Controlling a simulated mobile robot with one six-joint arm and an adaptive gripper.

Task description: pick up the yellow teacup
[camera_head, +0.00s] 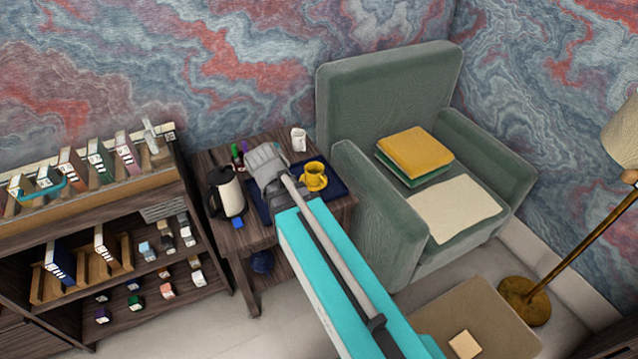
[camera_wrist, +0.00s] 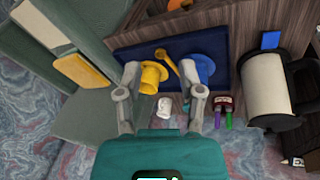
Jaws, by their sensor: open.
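The yellow teacup (camera_head: 314,170) stands on a yellow saucer on a dark blue tray (camera_head: 334,184) on the small wooden table. In the wrist view the teacup (camera_wrist: 150,76) shows between my finger lines, close beside the left finger. My gripper (camera_head: 266,164) is over the table, left of the teacup in the head view. In the wrist view my gripper (camera_wrist: 165,80) has its two fingers wide apart with nothing held. I cannot tell its exact height above the tray.
A blue cup (camera_wrist: 193,76) and a yellow spoon-like thing (camera_wrist: 166,61) are beside the teacup. A white cup (camera_head: 299,139) stands behind. A kettle (camera_head: 229,192) is at the table's left. A green armchair (camera_head: 383,220) borders its right side.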

